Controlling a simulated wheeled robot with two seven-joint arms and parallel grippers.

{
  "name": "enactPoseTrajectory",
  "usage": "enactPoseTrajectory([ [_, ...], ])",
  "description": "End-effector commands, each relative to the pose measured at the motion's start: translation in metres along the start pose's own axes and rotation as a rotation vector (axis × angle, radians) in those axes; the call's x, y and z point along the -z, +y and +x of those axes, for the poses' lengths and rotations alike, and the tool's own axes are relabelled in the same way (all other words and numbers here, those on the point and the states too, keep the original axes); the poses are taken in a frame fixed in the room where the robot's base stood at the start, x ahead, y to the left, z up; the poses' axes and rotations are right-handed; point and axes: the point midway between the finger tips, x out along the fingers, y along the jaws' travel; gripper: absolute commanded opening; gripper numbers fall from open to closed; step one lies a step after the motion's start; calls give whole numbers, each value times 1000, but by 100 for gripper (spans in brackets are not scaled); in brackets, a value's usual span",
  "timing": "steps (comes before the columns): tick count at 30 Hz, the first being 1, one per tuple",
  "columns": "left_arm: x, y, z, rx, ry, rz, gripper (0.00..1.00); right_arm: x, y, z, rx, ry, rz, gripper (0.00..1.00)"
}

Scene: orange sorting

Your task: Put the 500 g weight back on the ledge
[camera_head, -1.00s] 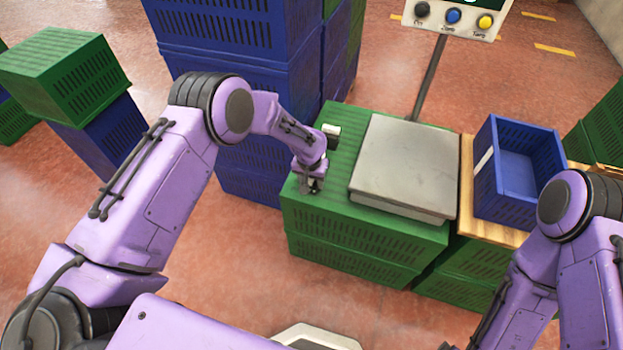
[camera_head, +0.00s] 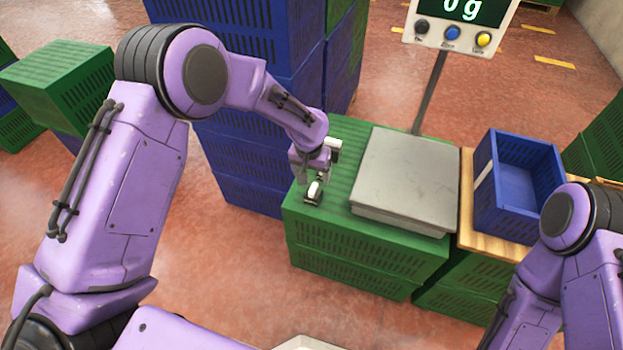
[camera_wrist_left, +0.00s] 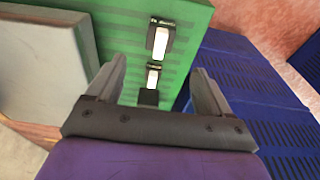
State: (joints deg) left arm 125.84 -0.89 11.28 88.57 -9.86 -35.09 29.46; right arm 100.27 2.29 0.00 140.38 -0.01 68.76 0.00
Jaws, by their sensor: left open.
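The ledge is the green crate top (camera_head: 352,128). My left gripper is open and empty, above the weights. My right gripper is out of view.
The scale's grey plate (camera_head: 405,172) is bare, and its display (camera_head: 462,12) reads 0 g. A blue crate (camera_head: 517,180) stands on a wooden board to its right. Tall blue crate stacks (camera_head: 245,150) rise directly behind and left of the green crates.

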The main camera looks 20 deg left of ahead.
Motion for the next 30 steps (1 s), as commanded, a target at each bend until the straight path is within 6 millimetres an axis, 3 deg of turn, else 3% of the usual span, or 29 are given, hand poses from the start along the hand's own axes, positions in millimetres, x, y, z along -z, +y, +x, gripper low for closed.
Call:
enactPoseTrajectory([
  [8, 0, 0, -5, 0, -1, 1, 81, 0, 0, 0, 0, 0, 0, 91],
  [11, -10, 1, 6, -15, -6, -12, 81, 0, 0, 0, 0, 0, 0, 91],
  [14, -54, 2, 47, -72, -14, -82, 81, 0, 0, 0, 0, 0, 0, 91],
  [17, -130, -5, 97, -120, 2, -224, 81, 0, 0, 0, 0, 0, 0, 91],
  [18, -164, -12, 112, -117, 18, -289, 81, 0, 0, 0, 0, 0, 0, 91],
  [20, -214, -29, 124, -85, 48, -381, 81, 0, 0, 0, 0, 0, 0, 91],
  [21, -246, -42, 127, -48, 70, -435, 81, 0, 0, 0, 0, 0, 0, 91],
  [24, -314, -77, 118, 72, 125, -532, 81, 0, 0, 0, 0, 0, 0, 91],
  [27, -356, -104, 100, 181, 168, -577, 81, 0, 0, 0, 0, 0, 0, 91],
  [30, -374, -118, 88, 239, 193, -591, 81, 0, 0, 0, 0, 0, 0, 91],
])
